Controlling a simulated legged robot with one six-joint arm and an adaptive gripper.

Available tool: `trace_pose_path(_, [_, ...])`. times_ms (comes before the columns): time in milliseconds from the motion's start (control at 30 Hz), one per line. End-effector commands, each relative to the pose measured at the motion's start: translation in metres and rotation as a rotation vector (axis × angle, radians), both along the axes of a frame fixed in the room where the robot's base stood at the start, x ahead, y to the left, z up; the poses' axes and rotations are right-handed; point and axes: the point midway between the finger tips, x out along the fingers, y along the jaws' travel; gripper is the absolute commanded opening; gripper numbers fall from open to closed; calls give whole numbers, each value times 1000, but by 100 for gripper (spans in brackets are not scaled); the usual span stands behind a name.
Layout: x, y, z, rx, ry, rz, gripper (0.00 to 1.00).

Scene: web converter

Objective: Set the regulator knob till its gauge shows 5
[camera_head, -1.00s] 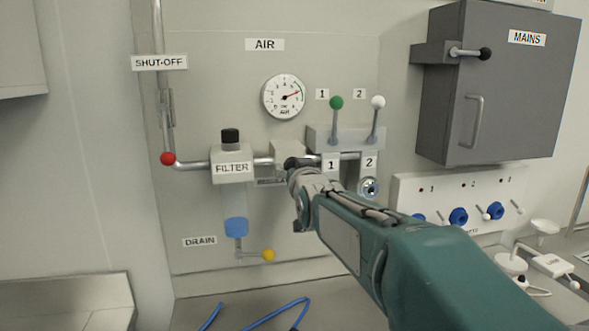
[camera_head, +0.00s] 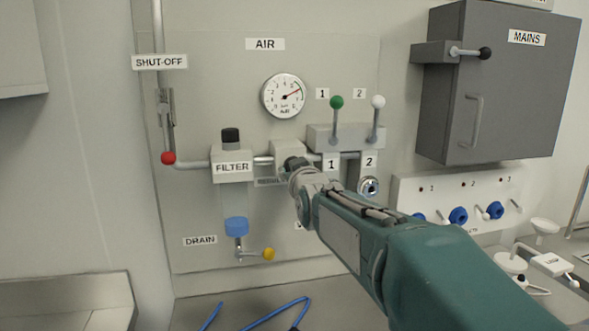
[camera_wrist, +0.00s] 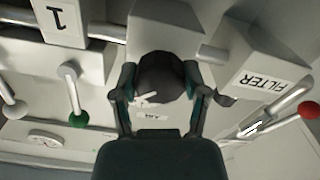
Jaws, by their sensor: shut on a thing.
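The regulator body (camera_head: 288,150) is a pale block on the air pipe, right of the filter. Its black knob (camera_wrist: 160,76) sits between the two fingers of my gripper (camera_wrist: 158,98), which is shut on it. In the head view my gripper (camera_head: 294,168) covers most of the knob and part of the regulator label (camera_head: 268,182). The round white gauge (camera_head: 284,96) hangs above the regulator.
The filter (camera_head: 231,166) stands left of the regulator, with a red-ended shut-off lever (camera_head: 168,158) beyond it. Close on the right are the green-knobbed lever (camera_head: 336,118) and white-knobbed lever (camera_head: 377,118). A grey mains box (camera_head: 490,85) juts out at upper right.

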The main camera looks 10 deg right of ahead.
Motion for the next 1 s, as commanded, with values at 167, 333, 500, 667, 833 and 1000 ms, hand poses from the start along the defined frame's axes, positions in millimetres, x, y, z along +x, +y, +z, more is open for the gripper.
trace_pose_path(167, [0, 1, 1, -113, -3, 2, 11])
trace_pose_path(333, [0, 1, 1, -190, -3, 2, 11])
trace_pose_path(500, [0, 1, 1, -231, -3, 2, 11])
trace_pose_path(667, [0, 1, 1, -243, -3, 2, 11])
trace_pose_path(833, [0, 1, 1, -244, -3, 2, 11])
trace_pose_path(1000, [0, 1, 1, -243, -3, 2, 76])
